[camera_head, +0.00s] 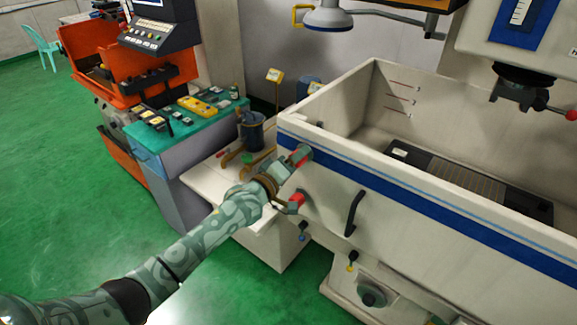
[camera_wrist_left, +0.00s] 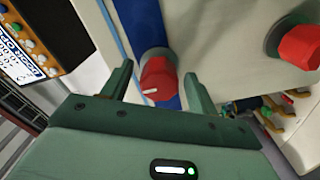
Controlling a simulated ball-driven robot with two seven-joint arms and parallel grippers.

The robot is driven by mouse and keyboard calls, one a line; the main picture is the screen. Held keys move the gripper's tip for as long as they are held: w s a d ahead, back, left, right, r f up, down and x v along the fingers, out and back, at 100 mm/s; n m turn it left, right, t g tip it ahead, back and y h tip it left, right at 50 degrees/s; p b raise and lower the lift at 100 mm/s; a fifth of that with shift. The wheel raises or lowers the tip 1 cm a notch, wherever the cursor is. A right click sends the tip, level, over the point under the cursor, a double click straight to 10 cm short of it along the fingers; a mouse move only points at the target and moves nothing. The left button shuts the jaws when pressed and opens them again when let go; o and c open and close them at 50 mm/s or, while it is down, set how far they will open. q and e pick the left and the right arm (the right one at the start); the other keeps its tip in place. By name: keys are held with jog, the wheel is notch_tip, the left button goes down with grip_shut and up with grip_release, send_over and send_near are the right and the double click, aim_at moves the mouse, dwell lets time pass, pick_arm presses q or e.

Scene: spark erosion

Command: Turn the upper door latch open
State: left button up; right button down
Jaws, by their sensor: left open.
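The upper door latch (camera_head: 301,156) is a red knob on a grey base, on the blue band at the left end of the white machine tank's front wall. In the left wrist view the same red knob (camera_wrist_left: 158,82) shows a white mark. My left gripper (camera_head: 284,175) is open at the latch. In the left wrist view its two fingers stand on either side of the red knob, with gaps visible; contact cannot be made out. The lower latch (camera_head: 297,198), also red, is below, partly behind my gripper. It shows at upper right in the left wrist view (camera_wrist_left: 300,46). My right gripper is not in view.
The white tank (camera_head: 440,215) has a black handle (camera_head: 354,213) right of the latches. A white bench (camera_head: 205,178) with a dark pot (camera_head: 251,130) and tools stands left of it. A teal-topped cabinet (camera_head: 165,140) is farther left. Green floor is open at left.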

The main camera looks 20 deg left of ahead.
pick_arm(q)
jog(key=v, duration=1.6)
jog(key=shift+s, duration=0.1)
jog(key=s+a+f+m+g+y+b, duration=0.1)
jog(key=a+f+m+g+y+b, duration=0.15)
jog(key=f, duration=0.85)
jog(key=s+a+f+m+g+y+b, duration=0.15)
jog(key=a+f+m, duration=0.25)
jog(key=f, duration=0.7)
jog(key=s+a+f+m+g+y+b, duration=0.1)
jog(key=s+f+g+b, duration=0.3)
jog(key=f, duration=0.6)
jog(key=s+a+f+m+y+b, duration=0.1)
jog(key=s+a+f+m, duration=0.1)
jog(key=s+f, duration=0.65)
jog(key=s+d+f+m+g+b, duration=0.1)
jog(key=s+d+f+g+b, duration=0.1)
jog(key=s+f+b, duration=0.3)
jog(key=s+d+f+g+b, duration=0.3)
jog(key=s+f+b, duration=0.2)
jog(key=s+f, duration=0.9)
jog(key=s+d+f+m+g+b, duration=0.1)
jog(key=s+f+b, duration=0.4)
jog(key=s+f, duration=0.5)
notch_tip(320, 180, down, 3)
jog(key=shift+d+f+m+g, duration=0.15)
jog(key=shift+d+m+g, duration=0.2)
jog(key=shift+d+g, duration=0.6)
